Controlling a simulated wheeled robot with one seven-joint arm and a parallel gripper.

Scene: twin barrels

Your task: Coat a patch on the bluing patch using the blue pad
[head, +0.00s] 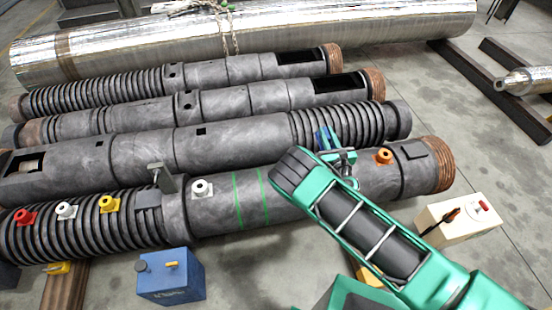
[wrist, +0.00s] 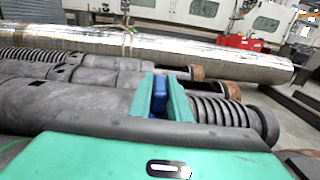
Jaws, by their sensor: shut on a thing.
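My gripper (head: 338,158) is shut on the blue pad (head: 322,139), above the right part of the front barrel (head: 320,190). In the wrist view the blue pad (wrist: 159,83) sits between the two green fingers of my gripper (wrist: 161,98). The fingers hide part of the pad. Two green lines (head: 252,197) ring the front barrel left of my gripper, with bare dark metal between them. No blue coat shows there, and I cannot tell for certain that this band is the bluing patch. The pad looks clear of the band.
The front barrel carries red (head: 23,217), white (head: 201,188), yellow (head: 107,204) and orange (head: 384,157) knobs and a grey upright bracket (head: 160,177). A blue box (head: 171,277) and a cream box (head: 457,220) stand in front. More barrels lie behind.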

